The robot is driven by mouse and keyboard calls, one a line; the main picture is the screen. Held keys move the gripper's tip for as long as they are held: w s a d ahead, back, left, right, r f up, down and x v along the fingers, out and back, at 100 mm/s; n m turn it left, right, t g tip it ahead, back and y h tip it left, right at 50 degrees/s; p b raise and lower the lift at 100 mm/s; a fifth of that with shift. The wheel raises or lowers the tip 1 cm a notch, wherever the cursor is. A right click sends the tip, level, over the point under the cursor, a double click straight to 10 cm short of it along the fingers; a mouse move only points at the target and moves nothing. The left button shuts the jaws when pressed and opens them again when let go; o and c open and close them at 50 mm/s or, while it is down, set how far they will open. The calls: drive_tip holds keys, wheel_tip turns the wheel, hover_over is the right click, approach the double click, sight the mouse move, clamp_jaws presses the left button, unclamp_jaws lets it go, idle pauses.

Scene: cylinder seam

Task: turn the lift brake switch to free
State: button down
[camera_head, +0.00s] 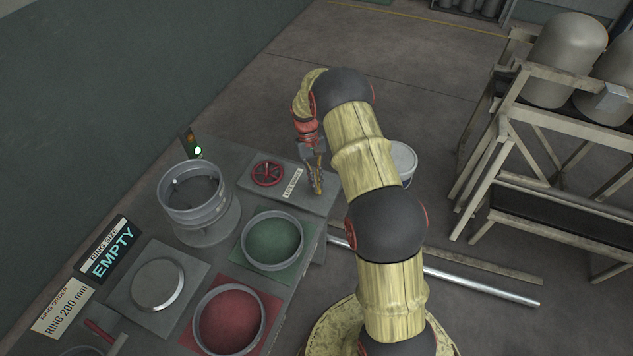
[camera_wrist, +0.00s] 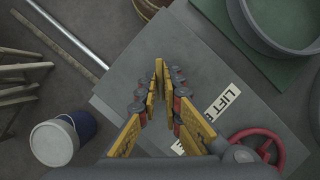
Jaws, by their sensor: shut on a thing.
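My gripper (camera_head: 318,184) points down at the grey panel (camera_head: 318,206) at the right end of the bench, beside a white label (camera_head: 292,183) whose readable part says LIFT B. In the wrist view my gripper's yellow fingers (camera_wrist: 160,82) are closed together over the panel, with the label (camera_wrist: 222,106) just to their right. The fingers are shut on the lift brake switch, which they hide almost wholly. Its setting cannot be read in either view.
A white bucket (camera_head: 403,160) stands on the floor.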

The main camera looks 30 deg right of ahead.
drive_tip(key=shift+w, duration=0.1)
drive_tip(key=c, duration=2.1)
unclamp_jaws()
drive_tip(key=shift+o, duration=0.7)
drive_tip(key=v, duration=1.2)
